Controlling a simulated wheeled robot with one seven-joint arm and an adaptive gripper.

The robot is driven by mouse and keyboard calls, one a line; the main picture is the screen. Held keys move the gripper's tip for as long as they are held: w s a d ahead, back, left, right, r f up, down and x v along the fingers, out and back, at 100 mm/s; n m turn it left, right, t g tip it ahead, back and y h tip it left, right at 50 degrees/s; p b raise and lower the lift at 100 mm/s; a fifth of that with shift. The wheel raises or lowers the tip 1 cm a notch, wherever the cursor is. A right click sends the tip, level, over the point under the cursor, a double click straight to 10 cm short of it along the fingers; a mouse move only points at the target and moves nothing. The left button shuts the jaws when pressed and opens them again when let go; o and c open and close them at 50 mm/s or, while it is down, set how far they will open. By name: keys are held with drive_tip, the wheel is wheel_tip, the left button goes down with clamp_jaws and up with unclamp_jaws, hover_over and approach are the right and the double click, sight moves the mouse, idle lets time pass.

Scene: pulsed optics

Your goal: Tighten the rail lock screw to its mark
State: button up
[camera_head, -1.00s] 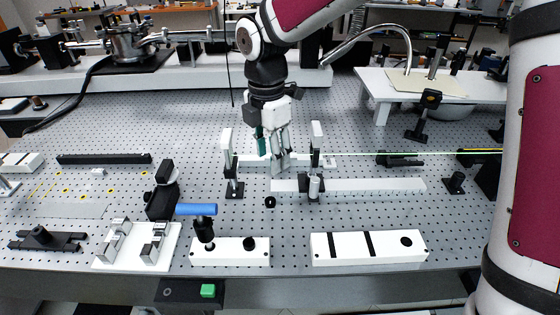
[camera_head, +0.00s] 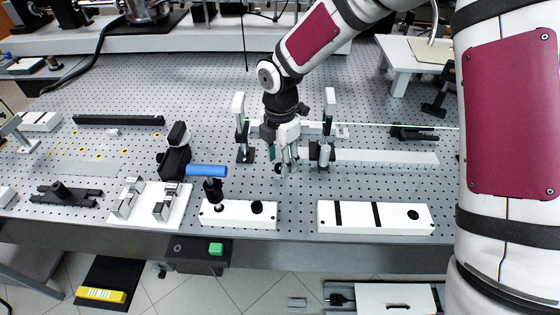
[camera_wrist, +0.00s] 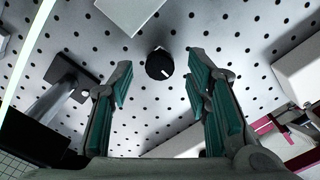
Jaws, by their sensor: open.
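The rail lock screw appears to be a small black round knob (camera_wrist: 159,65) with a white pointer line, on the perforated table. In the head view the knob (camera_head: 278,168) shows just left of my fingertips, partly hard to make out. My gripper (camera_head: 285,170) points down near the left end of the white rail (camera_head: 395,157). In the wrist view my gripper (camera_wrist: 163,75) is open, with teal-padded fingers apart. The knob lies between the finger lines, seen past the tips, with nothing held. I cannot make out the target mark.
Upright posts (camera_head: 241,125) (camera_head: 329,108) stand on both sides of my gripper, and a rail carriage (camera_head: 323,153) is close on its right. A blue-handled tool (camera_head: 207,171) stands in a white block (camera_head: 230,220) in front. Another white block (camera_head: 375,222) lies front right.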

drive_tip(key=shift+f, duration=0.6)
clamp_jaws()
